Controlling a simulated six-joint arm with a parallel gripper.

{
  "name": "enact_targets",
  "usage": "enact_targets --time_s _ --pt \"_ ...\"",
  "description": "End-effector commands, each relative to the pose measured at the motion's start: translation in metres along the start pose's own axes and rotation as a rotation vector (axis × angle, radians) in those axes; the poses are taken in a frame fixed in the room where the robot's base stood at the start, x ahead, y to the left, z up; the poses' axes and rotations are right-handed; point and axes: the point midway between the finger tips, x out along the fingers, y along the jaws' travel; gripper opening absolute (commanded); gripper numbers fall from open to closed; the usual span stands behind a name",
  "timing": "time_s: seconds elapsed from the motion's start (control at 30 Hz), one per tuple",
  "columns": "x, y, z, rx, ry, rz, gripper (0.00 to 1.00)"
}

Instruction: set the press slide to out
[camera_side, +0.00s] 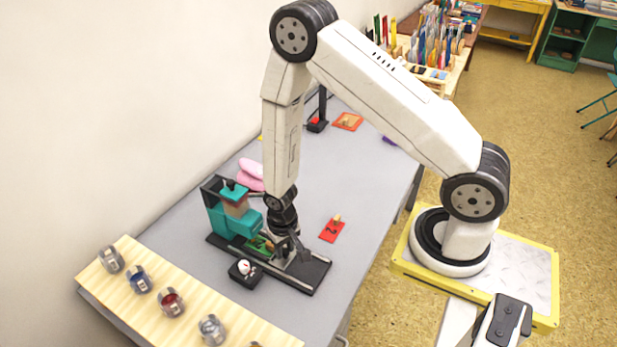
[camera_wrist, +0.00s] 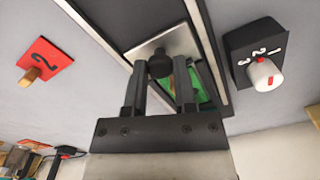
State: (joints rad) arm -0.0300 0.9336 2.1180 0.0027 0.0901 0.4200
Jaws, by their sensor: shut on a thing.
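The press (camera_side: 224,217) is a teal machine at the left end of a long black base (camera_side: 317,273) on the grey table. Its slide shows in the wrist view as a pale plate (camera_wrist: 172,40) with a dark round knob (camera_wrist: 160,64), lying between the light rails of the base. My gripper (camera_wrist: 160,70) points down over the base, its two fingers shut on the knob. In the side view my gripper (camera_side: 287,250) is at the base, just right of the teal body, and hides much of the slide. A green patch (camera_wrist: 201,88) shows beside the right finger.
A black box with a white dial (camera_wrist: 264,74) stands close beside the base. A red card with a 2 and a wooden peg (camera_side: 331,230) lies on the other side. A wooden board (camera_side: 190,302) with several small round jars is in front. Pink pads (camera_side: 250,174) lie behind the press.

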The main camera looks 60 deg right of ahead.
Motion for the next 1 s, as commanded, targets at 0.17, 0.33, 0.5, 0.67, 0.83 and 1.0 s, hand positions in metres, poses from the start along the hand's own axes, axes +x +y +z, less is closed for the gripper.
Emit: enact_targets --time_s 0.17,0.33,0.5,0.67,0.83,1.0 --pt "0.000 0.000 0.000 0.000 0.000 0.000 0.00" --pt "-0.001 0.000 0.000 0.000 0.000 0.000 0.00" --pt "-0.001 0.000 0.000 0.000 0.001 0.000 0.00" --pt "-0.001 0.000 0.000 0.000 0.001 0.000 0.00" --pt "-0.001 0.001 0.002 0.000 0.000 0.000 0.00" --pt "0.000 0.006 0.015 -0.001 -0.001 0.000 0.00"
